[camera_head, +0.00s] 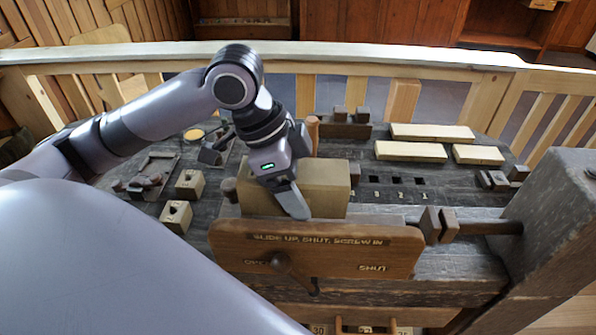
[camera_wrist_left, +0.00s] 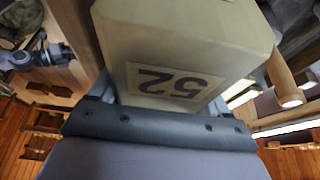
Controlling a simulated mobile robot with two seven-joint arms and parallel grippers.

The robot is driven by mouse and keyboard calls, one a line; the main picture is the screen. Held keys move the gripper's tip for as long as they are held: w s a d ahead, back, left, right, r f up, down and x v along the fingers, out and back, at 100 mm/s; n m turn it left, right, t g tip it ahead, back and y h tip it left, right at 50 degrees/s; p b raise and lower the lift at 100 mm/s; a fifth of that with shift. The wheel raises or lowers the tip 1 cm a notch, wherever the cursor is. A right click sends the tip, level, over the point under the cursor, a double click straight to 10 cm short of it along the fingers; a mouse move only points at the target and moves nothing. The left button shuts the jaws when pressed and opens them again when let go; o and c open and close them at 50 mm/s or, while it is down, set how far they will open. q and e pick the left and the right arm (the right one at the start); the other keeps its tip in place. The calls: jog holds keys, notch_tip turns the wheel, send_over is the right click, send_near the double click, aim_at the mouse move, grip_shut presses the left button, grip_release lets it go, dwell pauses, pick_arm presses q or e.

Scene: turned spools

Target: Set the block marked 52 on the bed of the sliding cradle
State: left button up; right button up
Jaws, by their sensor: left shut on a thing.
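The block marked 52 (camera_wrist_left: 185,35) fills the upper middle of the left wrist view, its label upside down. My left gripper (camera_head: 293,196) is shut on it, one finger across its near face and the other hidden. In the head view the tan block (camera_head: 328,188) is upright, just behind the brown board (camera_head: 320,248) lettered "SLIDE UP, SHUT, SCREW IN". The board hides the block's lower edge, so I cannot tell whether it rests on the cradle bed or hangs just above it. My right gripper is not in view.
Pale planks (camera_head: 432,132) lie at the back right of the dark bench, near square holes (camera_head: 397,180). Small drilled blocks (camera_head: 190,183) stand at left. A thick wooden post (camera_head: 562,215) stands at right. A railing (camera_head: 400,62) runs behind.

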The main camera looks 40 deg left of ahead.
pick_arm(q)
jog(key=shift+f, duration=1.45)
jog(key=shift+f+b, duration=1.2)
jog(key=shift+f, duration=1.55)
jog(key=shift+p, duration=0.55)
jog(key=o, duration=1.3)
jog(key=shift+c, duration=0.2)
jog(key=shift+f, duration=0.1)
